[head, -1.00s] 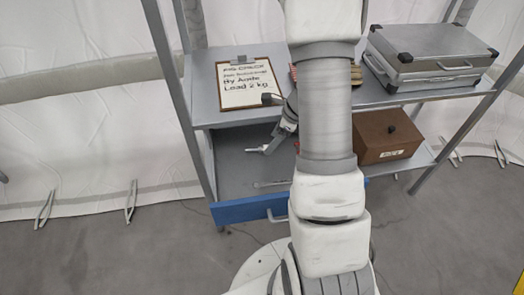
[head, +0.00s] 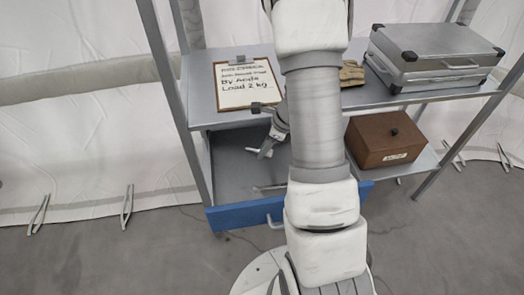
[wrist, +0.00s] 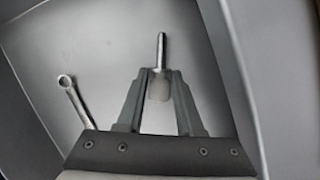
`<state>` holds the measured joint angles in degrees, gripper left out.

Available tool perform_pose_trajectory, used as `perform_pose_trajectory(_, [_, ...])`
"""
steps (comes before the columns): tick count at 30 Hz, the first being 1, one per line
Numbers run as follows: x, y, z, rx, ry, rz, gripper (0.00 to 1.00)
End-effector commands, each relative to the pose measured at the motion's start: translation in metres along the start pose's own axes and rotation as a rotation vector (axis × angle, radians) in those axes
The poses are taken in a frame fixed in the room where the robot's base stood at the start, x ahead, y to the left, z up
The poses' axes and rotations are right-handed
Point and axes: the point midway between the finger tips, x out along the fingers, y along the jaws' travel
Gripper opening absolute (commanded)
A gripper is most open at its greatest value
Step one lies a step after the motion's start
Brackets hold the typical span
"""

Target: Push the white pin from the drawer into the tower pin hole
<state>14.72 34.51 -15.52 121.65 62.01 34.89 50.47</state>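The white pin (wrist: 160,52) shows in the wrist view with its thin metal shaft pointing away and its wider pale end between the fingertips. My gripper (wrist: 159,76) is shut on that wider end. In the head view my gripper (head: 270,146) is over the open drawer, with the pin (head: 260,153) sticking out to the left of its tips. The drawer has a blue front (head: 240,214) and a grey floor. I cannot make out the tower pin hole in either view.
A wrench (wrist: 73,102) lies on the drawer floor left of my gripper. The shelf above holds a clipboard (head: 244,85), a glove (head: 351,73) and a silver case (head: 435,55). A brown box (head: 385,140) stands on the lower shelf at right.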

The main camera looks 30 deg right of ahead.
Motion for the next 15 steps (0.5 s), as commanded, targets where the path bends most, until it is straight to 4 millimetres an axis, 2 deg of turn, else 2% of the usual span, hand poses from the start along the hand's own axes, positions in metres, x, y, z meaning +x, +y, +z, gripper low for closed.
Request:
perform_pose_trajectory(1, [0.0001,0.0001,-0.0001,0.000,0.000,0.000,0.13])
perform_pose_trajectory(3, [0.0001,0.0001,-0.0001,0.000,0.000,0.000,0.00])
perform_pose_trajectory(15, [-0.0017,0.0000,0.0007,0.000,0.000,0.000,0.00])
